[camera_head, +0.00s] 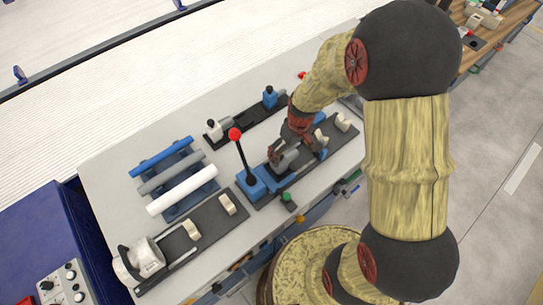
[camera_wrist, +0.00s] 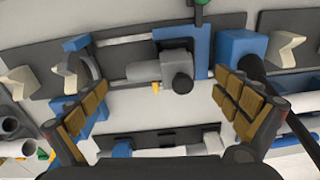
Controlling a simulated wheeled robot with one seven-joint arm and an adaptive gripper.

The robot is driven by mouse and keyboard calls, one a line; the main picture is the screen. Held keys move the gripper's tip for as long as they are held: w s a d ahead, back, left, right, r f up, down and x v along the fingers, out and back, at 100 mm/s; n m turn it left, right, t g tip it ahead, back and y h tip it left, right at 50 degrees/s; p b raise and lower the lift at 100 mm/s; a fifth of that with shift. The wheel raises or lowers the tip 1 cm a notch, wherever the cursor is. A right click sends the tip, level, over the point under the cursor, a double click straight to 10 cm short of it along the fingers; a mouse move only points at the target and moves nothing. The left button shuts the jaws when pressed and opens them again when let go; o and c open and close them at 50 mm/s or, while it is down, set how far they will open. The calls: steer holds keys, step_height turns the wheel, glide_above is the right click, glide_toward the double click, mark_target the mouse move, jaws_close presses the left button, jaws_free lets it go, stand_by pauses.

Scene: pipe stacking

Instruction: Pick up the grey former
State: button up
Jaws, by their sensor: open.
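The grey former (camera_wrist: 160,70) appears to be the grey block with a dark round end, on the fixture in the upper middle of the wrist view. In the head view a grey part of it (camera_head: 286,160) shows beside my gripper, partly hidden. My gripper (camera_wrist: 163,92) is open, its tan-padded fingers wide apart on the left and right of the former, with clear gaps on both sides. In the head view my gripper (camera_head: 297,150) is low over the fixture. I cannot tell its exact height above the former.
A blue block with a red-knobbed lever (camera_head: 240,150) stands left of my gripper. Blue, grey and white pipes (camera_head: 182,190) lie on a rack farther left. Another dark rail with small blocks (camera_head: 240,118) lies behind. The pale tabletop (camera_head: 120,165) is bare at left.

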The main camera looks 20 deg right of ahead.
mark_target(286, 157)
steer(key=shift+w, duration=0.5)
steer(key=shift+d+r+n, duration=0.15)
steer(key=shift+n, duration=0.25)
steer(key=f, duration=0.2)
steer(key=w+f, duration=0.1)
steer(key=f, duration=0.2)
steer(key=a+f+b, duration=0.1)
steer(key=f, duration=0.2)
steer(key=shift+w, duration=0.15)
steer(key=shift+r, duration=0.1)
steer(key=shift+c, duration=1.2)
steer(key=shift+t, duration=0.3)
steer(key=c, duration=1.3)
